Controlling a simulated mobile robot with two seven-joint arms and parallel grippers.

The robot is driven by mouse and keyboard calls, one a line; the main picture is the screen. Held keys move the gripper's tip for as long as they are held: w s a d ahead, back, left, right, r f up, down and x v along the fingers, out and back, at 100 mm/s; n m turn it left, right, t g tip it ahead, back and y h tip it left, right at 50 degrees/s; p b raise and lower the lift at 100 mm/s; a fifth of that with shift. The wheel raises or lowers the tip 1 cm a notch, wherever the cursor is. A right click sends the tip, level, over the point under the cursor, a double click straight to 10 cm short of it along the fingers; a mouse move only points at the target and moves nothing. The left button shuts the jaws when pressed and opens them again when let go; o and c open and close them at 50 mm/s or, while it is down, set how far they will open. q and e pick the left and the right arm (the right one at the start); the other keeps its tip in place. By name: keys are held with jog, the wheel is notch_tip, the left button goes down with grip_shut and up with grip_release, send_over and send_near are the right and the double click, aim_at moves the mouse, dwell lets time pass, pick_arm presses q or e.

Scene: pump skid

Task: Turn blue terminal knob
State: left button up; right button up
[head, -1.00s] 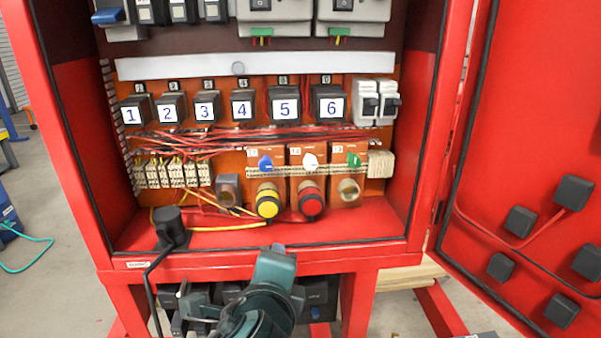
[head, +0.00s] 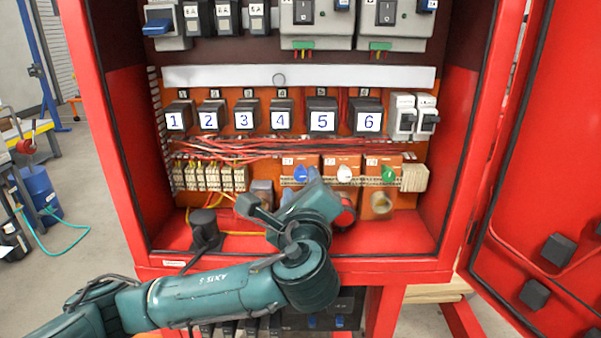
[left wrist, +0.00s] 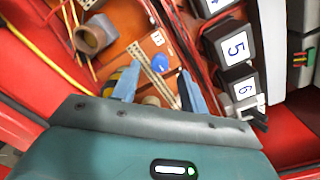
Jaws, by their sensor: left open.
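The blue terminal knob (head: 301,174) is the leftmost of three knobs on the orange terminal blocks inside the red cabinet. It also shows in the left wrist view (left wrist: 160,63), just beyond and between the two blue fingers. My left gripper (head: 284,196) is in front of the cabinet opening, just below the blue knob in the head view. It is open and empty; its fingers also show in the left wrist view (left wrist: 158,90). I see no contact with the knob, though the exact distance is unclear. My right gripper is not in view.
A white knob (head: 345,173) and a green knob (head: 388,174) sit right of the blue one. A red button (head: 346,212) is partly hidden by my gripper. A black plug (head: 204,226) stands on the cabinet floor. The open red door (head: 545,150) bounds the right side.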

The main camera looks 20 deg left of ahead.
aim_at(300, 176)
pick_arm(q)
jog(key=shift+x, duration=1.8)
jog(key=shift+c, duration=0.5)
grip_shut()
